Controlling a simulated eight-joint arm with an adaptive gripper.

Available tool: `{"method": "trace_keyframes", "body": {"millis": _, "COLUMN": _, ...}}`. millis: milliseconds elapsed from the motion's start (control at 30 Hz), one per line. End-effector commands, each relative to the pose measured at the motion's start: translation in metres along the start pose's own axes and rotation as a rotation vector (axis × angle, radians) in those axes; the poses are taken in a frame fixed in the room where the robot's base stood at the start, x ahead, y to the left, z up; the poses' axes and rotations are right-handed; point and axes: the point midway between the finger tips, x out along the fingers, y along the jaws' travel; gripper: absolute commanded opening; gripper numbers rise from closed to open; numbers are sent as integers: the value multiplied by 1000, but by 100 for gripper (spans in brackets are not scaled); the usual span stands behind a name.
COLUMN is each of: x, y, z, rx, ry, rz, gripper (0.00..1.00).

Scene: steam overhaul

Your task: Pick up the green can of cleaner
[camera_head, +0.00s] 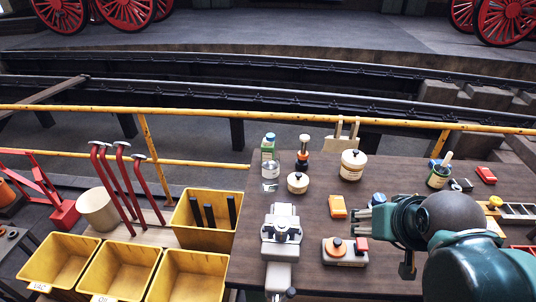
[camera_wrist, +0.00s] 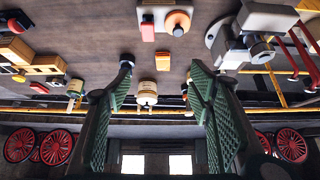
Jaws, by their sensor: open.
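I cannot read either label. My gripper (camera_head: 357,222) is over the right half of the bench, pointing left, apart from both. In the wrist view my gripper (camera_wrist: 160,78) shows two green-textured fingers spread wide with nothing held between them. The brush tin shows left of the fingers there (camera_wrist: 75,88); I cannot make out the capped container for certain.
Cream pots (camera_head: 353,165) (camera_head: 298,183) stand mid-bench. Yellow bins (camera_head: 205,215) stand left; a yellow rail (camera_head: 200,111) runs behind.

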Motion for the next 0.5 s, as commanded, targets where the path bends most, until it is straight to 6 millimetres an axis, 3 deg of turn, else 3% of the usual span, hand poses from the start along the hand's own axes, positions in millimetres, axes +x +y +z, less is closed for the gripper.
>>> {"method": "trace_keyframes", "body": {"millis": 500, "x": -3, "y": -20, "z": -81, "rx": 181, "ry": -79, "rz": 0, "gripper": 52}}
